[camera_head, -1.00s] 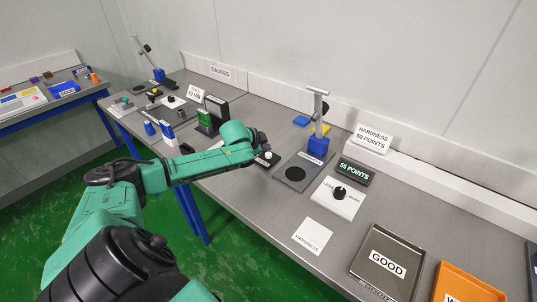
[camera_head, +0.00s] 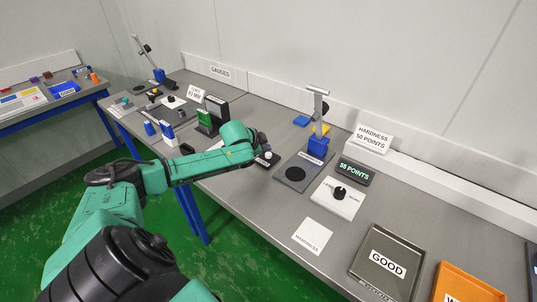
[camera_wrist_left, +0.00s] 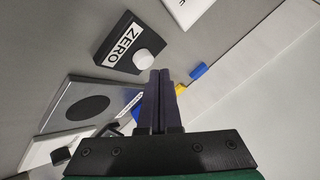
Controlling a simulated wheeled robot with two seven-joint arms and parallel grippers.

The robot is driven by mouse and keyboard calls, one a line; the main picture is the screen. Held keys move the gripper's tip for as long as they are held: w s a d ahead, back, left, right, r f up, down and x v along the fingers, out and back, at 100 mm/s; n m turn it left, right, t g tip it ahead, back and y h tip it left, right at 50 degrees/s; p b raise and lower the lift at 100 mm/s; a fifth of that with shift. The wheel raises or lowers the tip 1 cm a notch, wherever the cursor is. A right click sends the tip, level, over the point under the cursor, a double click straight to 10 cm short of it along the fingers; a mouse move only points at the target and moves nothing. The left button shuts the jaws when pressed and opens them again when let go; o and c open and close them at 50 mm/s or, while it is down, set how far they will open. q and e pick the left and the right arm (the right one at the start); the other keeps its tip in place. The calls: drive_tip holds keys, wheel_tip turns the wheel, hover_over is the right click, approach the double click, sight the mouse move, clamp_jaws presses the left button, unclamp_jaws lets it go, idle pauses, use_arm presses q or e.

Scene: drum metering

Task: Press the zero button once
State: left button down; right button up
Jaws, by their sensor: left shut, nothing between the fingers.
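The zero button is a white round cap (camera_wrist_left: 143,58) on a dark box with a ZERO label (camera_wrist_left: 118,40), in the upper middle of the left wrist view. In the head view the white cap (camera_head: 268,155) shows just right of my left gripper, which partly covers its box. My left gripper (camera_wrist_left: 160,74) is shut and empty. In the left wrist view its fingertips appear just below and right of the cap; I cannot tell whether they touch it. In the head view the left hand (camera_head: 258,145) hides its own fingertips. My right gripper is not in view.
A display reading 55 POINTS (camera_head: 355,171), a knob box (camera_head: 337,198), a GOOD tray (camera_head: 388,263) and an orange tray (camera_head: 468,284) lie to the right.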

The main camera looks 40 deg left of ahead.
sight(266, 156)
use_arm(q)
drive_tip(key=shift+f, duration=0.35)
drive_tip(key=shift+f, duration=0.5)
idle(0.7)
drive_tip(key=shift+r+p, duration=0.9)
drive_tip(key=shift+p, duration=0.1)
wheel_tip(266, 156, up, 5)
drive_tip(key=p, duration=0.5)
drive_tip(key=shift+d, duration=0.1)
idle(0.4)
